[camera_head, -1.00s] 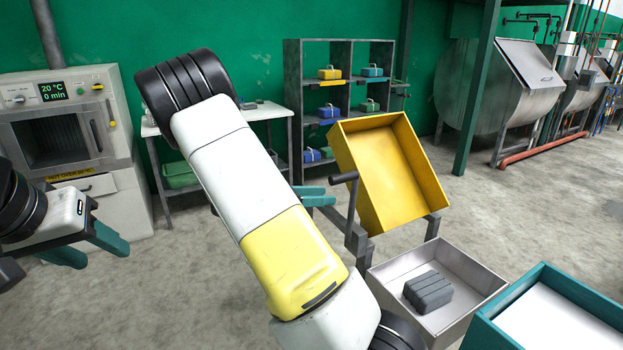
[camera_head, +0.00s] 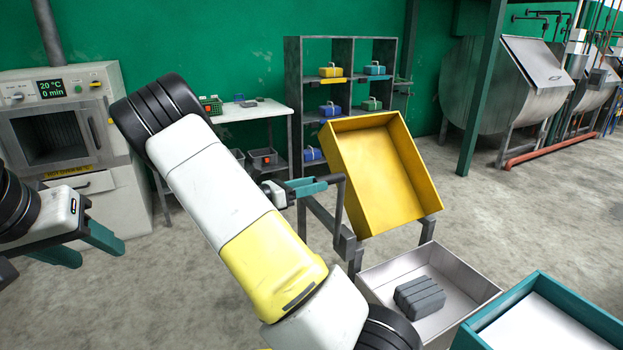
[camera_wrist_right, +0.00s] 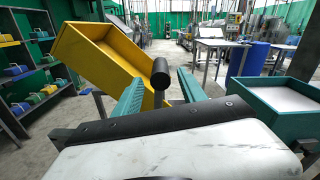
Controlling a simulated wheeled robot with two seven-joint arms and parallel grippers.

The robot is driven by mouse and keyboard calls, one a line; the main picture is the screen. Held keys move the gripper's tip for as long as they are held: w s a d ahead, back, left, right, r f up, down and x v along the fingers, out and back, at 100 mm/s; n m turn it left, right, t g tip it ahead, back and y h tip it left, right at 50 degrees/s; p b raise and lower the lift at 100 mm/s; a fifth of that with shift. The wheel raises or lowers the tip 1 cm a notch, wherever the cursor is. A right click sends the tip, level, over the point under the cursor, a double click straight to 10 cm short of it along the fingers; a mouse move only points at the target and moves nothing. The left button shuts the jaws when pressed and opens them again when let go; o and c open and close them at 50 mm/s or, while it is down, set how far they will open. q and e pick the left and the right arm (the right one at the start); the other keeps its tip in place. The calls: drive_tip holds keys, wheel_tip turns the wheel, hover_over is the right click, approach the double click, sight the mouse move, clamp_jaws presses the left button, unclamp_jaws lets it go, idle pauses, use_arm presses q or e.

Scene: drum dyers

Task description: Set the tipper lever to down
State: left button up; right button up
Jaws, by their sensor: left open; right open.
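The tipper has a yellow tray (camera_head: 375,165), steeply tilted on a grey frame. Its lever (camera_head: 338,208) stands upright on the tray's left side, with a handle at the top. My right gripper (camera_head: 312,186) is open at the handle. In the right wrist view, the dark handle (camera_wrist_right: 160,74) stands between the two teal fingers of the right gripper (camera_wrist_right: 160,90), with gaps at both sides; the yellow tray (camera_wrist_right: 105,65) is behind it. My left gripper (camera_head: 80,248) is open and empty at the far left, away from the tipper.
A metal bin (camera_head: 455,275) with a grey block (camera_head: 420,297) stands below the yellow tray. A teal bin (camera_head: 575,300) is at the front right. A white table (camera_head: 250,112), a shelf rack (camera_head: 290,70) and an oven (camera_head: 55,130) stand behind. Open floor lies left.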

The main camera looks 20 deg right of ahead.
sight(332, 180)
drive_tip(key=d, duration=0.6)
drive_tip(key=shift+w+d, duration=0.25)
drive_tip(key=shift+c, duration=0.2)
clamp_jaws()
idle(1.0)
